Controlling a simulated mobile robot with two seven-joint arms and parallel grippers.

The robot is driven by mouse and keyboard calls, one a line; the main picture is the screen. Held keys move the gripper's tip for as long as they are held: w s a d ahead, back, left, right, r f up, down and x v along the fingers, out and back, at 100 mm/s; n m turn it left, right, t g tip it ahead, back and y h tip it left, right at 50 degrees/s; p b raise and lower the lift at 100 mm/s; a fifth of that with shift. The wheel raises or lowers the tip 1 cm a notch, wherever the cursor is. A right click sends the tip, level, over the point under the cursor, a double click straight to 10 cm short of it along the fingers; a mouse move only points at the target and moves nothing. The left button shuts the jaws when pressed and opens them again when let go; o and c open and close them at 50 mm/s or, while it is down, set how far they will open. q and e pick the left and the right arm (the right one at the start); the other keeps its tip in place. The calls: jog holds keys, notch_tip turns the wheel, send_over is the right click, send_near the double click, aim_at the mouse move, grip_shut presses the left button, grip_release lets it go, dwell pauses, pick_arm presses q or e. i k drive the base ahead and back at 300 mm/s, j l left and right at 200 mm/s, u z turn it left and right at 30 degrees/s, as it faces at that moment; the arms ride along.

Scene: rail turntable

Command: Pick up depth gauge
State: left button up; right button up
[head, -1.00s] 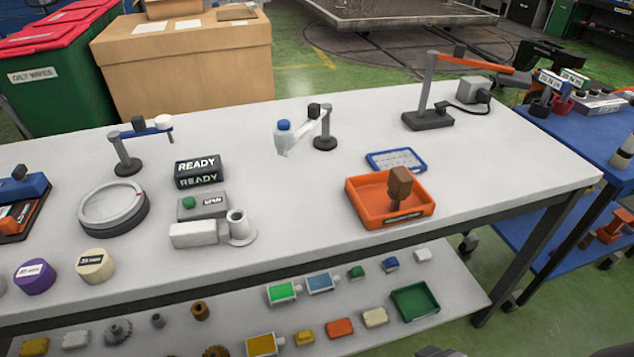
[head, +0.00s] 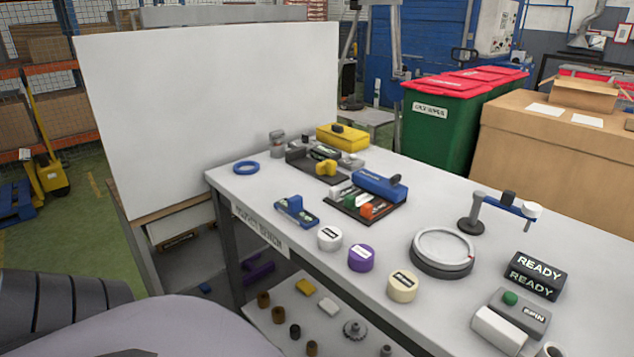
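I cannot tell for sure which thing is the depth gauge. A larger blue block with a dark knob (head: 380,184) sits at the back of a dark tray of small parts. A stand with a blue arm and a thin tip (head: 507,205) is upright at the right. Neither gripper is in view.
A round grey turntable (head: 442,252) and a READY sign (head: 535,275) stand on the bench. A blue ring (head: 246,168) and a yellow case (head: 342,137) are at the far left end. A large white board (head: 210,110) stands beyond that end. A lower shelf holds several small parts.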

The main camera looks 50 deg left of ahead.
aim_at(292, 207)
jog(key=u, duration=1.75)
